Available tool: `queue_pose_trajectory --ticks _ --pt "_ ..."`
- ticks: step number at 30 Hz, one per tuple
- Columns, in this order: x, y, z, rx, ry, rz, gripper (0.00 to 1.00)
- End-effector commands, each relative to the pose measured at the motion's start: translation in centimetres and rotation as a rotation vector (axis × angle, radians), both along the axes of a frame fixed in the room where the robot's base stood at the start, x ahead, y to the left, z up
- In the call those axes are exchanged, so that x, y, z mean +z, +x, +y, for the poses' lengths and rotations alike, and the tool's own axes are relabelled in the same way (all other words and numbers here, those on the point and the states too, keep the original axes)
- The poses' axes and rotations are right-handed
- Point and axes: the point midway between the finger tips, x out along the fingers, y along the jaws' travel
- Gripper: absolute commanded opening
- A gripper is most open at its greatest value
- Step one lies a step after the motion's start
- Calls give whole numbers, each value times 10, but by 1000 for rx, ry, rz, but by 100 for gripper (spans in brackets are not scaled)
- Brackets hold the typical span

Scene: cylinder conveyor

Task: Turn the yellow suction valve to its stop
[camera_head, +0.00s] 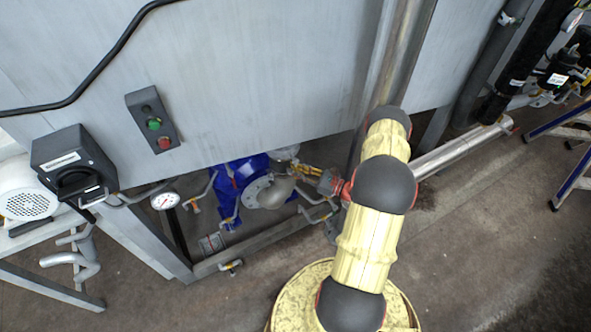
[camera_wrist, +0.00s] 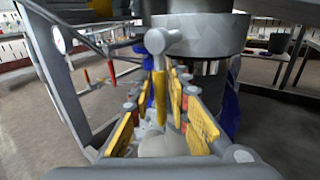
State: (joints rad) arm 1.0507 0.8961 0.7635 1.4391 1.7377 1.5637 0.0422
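The yellow suction valve lever (camera_wrist: 160,98) shows in the wrist view as a narrow yellow handle hanging from a grey round hub (camera_wrist: 156,41). My gripper (camera_wrist: 165,82) has its two yellow-padded fingers on either side of the lever, with gaps visible, so it looks open around it. Contact with the lever cannot be made out. In the head view my gripper (camera_head: 298,168) reaches left under the grey panel, beside the pump's metal casing (camera_head: 268,191). The lever cannot be told apart from the yellow fingers there.
A blue pump body (camera_head: 229,198) stands under the grey tank wall (camera_head: 250,80). A gauge (camera_head: 165,201), frame rail (camera_head: 265,243) and bent pipes crowd the area. A large grey flange (camera_wrist: 205,33) sits close above the fingers. Open floor lies at right.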

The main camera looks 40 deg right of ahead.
Motion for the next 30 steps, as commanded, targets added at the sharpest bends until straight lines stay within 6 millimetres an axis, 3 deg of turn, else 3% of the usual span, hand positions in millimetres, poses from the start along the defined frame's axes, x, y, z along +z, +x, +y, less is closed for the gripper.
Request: queue_pose_trajectory --ticks 8,30 --pt "0 0 0 0 0 0 0" --pt "0 -1 0 0 -4 2 0"
